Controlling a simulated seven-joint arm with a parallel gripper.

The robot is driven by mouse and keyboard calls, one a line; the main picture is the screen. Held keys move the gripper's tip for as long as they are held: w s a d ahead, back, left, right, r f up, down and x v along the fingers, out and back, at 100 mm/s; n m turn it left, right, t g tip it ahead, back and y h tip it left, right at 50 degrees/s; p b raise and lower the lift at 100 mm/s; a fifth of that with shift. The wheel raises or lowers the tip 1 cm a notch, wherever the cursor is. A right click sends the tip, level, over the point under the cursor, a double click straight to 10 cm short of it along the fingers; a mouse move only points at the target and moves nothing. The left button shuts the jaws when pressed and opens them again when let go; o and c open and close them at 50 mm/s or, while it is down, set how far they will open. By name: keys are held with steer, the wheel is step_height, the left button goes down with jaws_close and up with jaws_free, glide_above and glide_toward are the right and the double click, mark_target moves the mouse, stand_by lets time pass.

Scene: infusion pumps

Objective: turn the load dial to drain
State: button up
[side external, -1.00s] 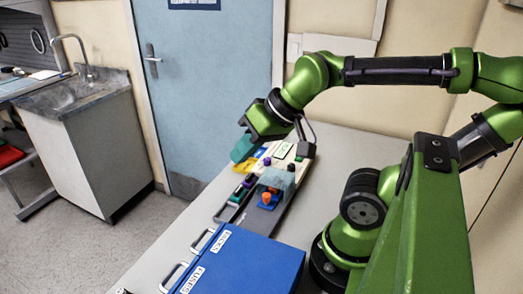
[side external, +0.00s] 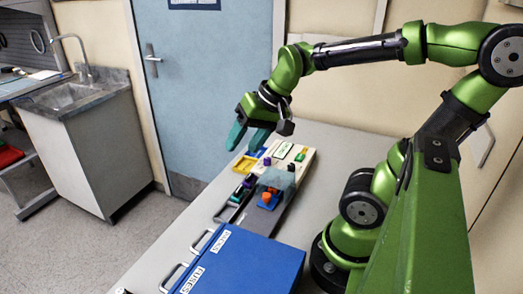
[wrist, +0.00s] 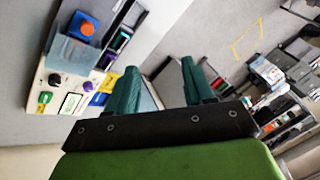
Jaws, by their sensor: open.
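The pump unit on the bench has a cream panel (side external: 303,157) with a purple knob (wrist: 87,86), a black knob (wrist: 54,80) and a green part (wrist: 44,97). An orange knob (side external: 267,198) sits on a blue base beside a clear grey cover (wrist: 70,50); it also shows in the wrist view (wrist: 87,29). I cannot tell which knob is the load dial, and no drain mark is readable. My gripper (side external: 246,142) is open and empty, its teal fingers apart, above the far left end of the unit and touching no knob. It shows in the wrist view too (wrist: 158,72).
A blue lidded box (side external: 250,262) labelled "FUSES" stands at the bench's front. A yellow tray (side external: 245,164) and a dark tray with coloured pieces (side external: 236,194) lie along the unit's left side. The bench (side external: 335,165) right of the unit is clear.

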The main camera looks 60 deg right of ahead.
steer(key=d+f+m+g+h, duration=0.1)
steer(key=d+f+m+g, duration=0.1)
steer(key=d+m, duration=0.7)
steer(key=m+g, duration=0.4)
steer(key=m, duration=0.6)
glide_toward(292, 165)
steer(key=shift+h, duration=0.3)
steer(key=f, duration=0.8)
steer(key=shift+s+a+f, duration=0.1)
steer(key=shift+a+f, duration=0.1)
steer(key=shift+f, duration=0.2)
jaws_close()
